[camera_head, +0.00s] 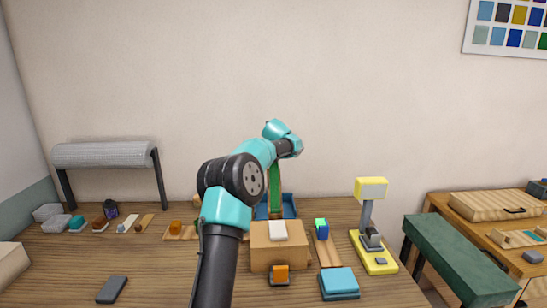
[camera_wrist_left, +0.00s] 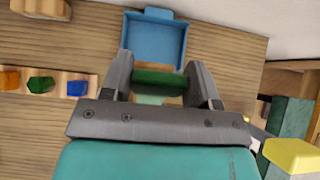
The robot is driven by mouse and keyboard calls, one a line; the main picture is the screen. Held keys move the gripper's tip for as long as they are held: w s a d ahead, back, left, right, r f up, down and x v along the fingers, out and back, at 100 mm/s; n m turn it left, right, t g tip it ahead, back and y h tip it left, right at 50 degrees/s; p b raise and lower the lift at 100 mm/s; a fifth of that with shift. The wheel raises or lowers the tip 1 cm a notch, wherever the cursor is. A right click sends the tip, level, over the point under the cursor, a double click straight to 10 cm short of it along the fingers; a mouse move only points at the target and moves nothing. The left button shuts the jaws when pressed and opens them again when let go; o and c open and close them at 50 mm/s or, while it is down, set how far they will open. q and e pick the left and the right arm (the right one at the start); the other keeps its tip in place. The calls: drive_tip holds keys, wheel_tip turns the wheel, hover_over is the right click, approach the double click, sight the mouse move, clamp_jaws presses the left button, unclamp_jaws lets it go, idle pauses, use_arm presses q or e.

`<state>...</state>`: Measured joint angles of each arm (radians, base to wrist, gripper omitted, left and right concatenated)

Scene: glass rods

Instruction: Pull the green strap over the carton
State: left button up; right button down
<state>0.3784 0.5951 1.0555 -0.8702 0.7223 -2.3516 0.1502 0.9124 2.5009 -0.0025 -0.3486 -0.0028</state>
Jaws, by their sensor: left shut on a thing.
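The carton (camera_head: 262,259) is a brown box near the middle of the table, with a white block (camera_head: 277,231) on its top. The green strap (camera_head: 275,187) runs up behind the carton toward the end of my left arm, well above the box. In the left wrist view, my left gripper (camera_wrist_left: 159,82) is shut on the green strap (camera_wrist_left: 158,77), which lies across between the two fingers. The fingers are hidden behind my own arm in the head view. The strap's lower end is hidden by the carton. My right gripper is not in view.
A blue tray (camera_head: 290,203) stands behind the carton; it also shows in the left wrist view (camera_wrist_left: 156,37). An orange block (camera_head: 281,273) is in front. A teal block (camera_head: 339,282) and a yellow stand (camera_head: 376,263) are at right. A dark phone-like slab (camera_head: 112,289) lies at front left.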

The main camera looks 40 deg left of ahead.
use_arm(q)
drive_tip(key=s+d+r, duration=0.2)
drive_tip(key=s+d, duration=0.3)
drive_tip(key=shift+s+d+r, duration=0.15)
drive_tip(key=shift+d+r, duration=0.25)
drive_tip(key=shift+s+d, duration=0.65)
drive_tip(key=shift+d, duration=0.1)
drive_tip(key=o, duration=1.3)
drive_tip(key=shift+r, duration=0.15)
drive_tip(key=v, duration=1.7)
drive_tip(key=shift+s+d, duration=0.15)
